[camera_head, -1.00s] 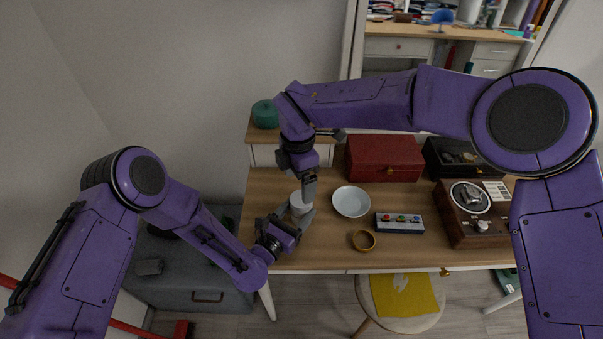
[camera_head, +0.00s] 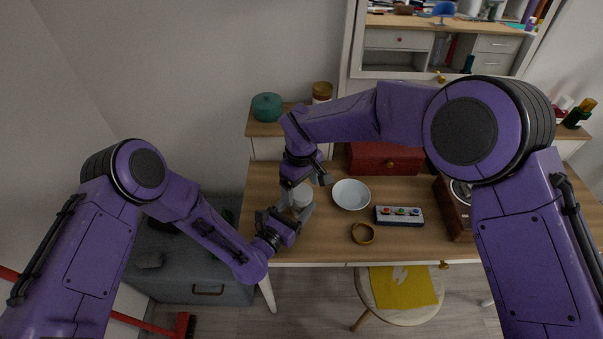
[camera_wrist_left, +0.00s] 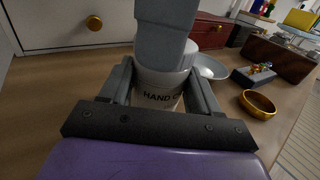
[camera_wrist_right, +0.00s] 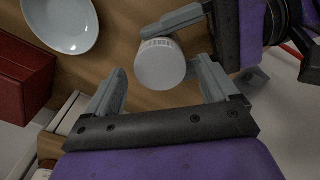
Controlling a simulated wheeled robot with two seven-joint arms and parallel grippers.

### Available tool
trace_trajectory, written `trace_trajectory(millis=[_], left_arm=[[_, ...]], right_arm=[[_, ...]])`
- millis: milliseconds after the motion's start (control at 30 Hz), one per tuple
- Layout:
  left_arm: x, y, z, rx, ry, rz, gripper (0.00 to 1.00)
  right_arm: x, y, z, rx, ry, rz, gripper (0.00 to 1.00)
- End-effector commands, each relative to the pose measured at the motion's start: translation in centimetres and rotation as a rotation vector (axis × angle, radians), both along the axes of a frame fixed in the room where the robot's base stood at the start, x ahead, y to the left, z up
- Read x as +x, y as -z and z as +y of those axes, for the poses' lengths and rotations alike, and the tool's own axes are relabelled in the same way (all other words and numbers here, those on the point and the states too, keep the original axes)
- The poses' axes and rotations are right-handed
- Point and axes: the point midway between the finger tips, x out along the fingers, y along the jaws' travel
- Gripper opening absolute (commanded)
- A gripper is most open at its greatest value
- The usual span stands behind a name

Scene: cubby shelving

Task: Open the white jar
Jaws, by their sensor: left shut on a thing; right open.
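The white jar (camera_head: 302,198) stands upright on the left part of the wooden desk, with its white lid on top. Its body shows in the left wrist view (camera_wrist_left: 158,93), with black lettering. My left gripper (camera_head: 292,217) is shut around the jar's body from the front left. My right gripper (camera_head: 309,182) is open just above the jar. In the right wrist view the round lid (camera_wrist_right: 160,66) lies beyond and between the spread fingertips of my right gripper (camera_wrist_right: 160,85), apart from them. One right finger also shows in front of the lid in the left wrist view.
A pale bowl (camera_head: 351,194) stands right of the jar. A button box (camera_head: 399,216), a gold ring-like bowl (camera_head: 363,233), a red box (camera_head: 383,158) and a record player (camera_head: 455,208) are further right. A teal pot (camera_head: 267,107) sits on the raised shelf behind.

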Motion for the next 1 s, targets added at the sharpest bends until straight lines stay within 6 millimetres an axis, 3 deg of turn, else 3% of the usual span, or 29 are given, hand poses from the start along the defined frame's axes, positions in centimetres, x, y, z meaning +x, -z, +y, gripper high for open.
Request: trace_trajectory(millis=[333, 367, 500, 533, 733, 867, 1000], left_arm=[[0.02, 0.03, 0.02, 0.001, -0.001, -0.001, 0.00], [0.02, 0.03, 0.02, 0.001, -0.001, -0.001, 0.00], [0.02, 0.02, 0.02, 0.000, -0.001, 0.000, 0.00], [0.02, 0.02, 0.02, 0.001, -0.001, -0.001, 0.00], [0.02, 0.02, 0.02, 0.001, -0.001, -0.001, 0.00], [0.02, 0.03, 0.02, 0.001, -0.001, -0.001, 0.00], [0.02, 0.02, 0.02, 0.001, -0.001, -0.001, 0.00]], right_arm=[[0.03, 0.91, -0.02, 0.000, -0.001, -0.001, 0.87], [0.03, 0.91, -0.01, 0.000, -0.001, -0.001, 0.81], [0.03, 0.89, -0.01, 0.000, -0.001, -0.001, 0.35], [0.03, 0.89, -0.01, 0.000, -0.001, -0.001, 0.28], [-0.02, 0.90, 0.02, 0.001, -0.033, 0.001, 0.28], [-0.04, 0.93, 0.04, 0.007, -0.297, 0.004, 0.28], [-0.04, 0.91, 0.06, 0.009, -0.794, 0.003, 0.28]])
